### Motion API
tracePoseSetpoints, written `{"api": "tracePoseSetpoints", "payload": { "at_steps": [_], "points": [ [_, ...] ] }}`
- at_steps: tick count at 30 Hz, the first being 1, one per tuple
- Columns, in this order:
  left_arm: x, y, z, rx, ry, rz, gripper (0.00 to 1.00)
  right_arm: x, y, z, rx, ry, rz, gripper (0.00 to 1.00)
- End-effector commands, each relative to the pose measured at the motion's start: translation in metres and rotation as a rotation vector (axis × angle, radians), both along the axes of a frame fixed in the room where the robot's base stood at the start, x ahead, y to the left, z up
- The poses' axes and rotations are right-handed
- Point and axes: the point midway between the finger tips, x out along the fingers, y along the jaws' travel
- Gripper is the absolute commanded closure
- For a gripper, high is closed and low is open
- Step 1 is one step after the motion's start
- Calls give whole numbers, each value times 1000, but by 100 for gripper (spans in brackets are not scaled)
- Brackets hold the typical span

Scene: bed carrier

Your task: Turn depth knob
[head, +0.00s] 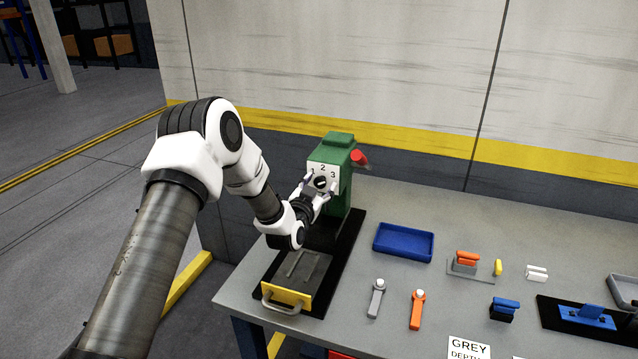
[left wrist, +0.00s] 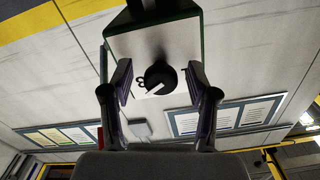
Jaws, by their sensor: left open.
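The depth knob (head: 320,183) is a small dark round knob on the white number plate of the green machine (head: 341,140). The plate shows the numbers 1, 2 and 3 above the knob. My left gripper (head: 318,186) is open in front of the plate, with its fingers on either side of the knob. In the left wrist view the knob (left wrist: 160,78) is black with a white pointer mark and sits between the two open fingers (left wrist: 161,82). A gap shows between each finger and the knob there. My right gripper is in neither view.
A red handle (head: 360,158) sticks out at the machine's right side. Below my left gripper is a bed with a yellow-fronted slide (head: 287,295). A blue tray (head: 403,242), a grey handled tool (head: 376,298) and an orange one (head: 417,309) lie to the right on the table.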

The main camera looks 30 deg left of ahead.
Motion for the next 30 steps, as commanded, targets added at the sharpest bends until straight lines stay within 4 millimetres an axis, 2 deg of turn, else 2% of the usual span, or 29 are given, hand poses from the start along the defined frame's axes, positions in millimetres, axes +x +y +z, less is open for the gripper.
{"api": "tracePoseSetpoints", "payload": {
  "at_steps": [3, 4, 8, 9, 20, 30],
  "points": [
    [0, 0, 0, 0, 0, 0, 41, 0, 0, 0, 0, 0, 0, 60],
    [0, 0, 0, 0, 0, 0, 48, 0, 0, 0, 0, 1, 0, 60],
    [0, 0, 0, 0, 0, 0, 94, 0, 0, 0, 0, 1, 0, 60],
    [0, 0, 0, 0, 0, 0, 100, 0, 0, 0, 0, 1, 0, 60],
    [0, 0, -1, -23, -6, 1, 100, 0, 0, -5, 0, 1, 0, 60],
    [-1, 1, -4, -194, -49, 2, 100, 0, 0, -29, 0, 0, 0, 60]
  ]
}}
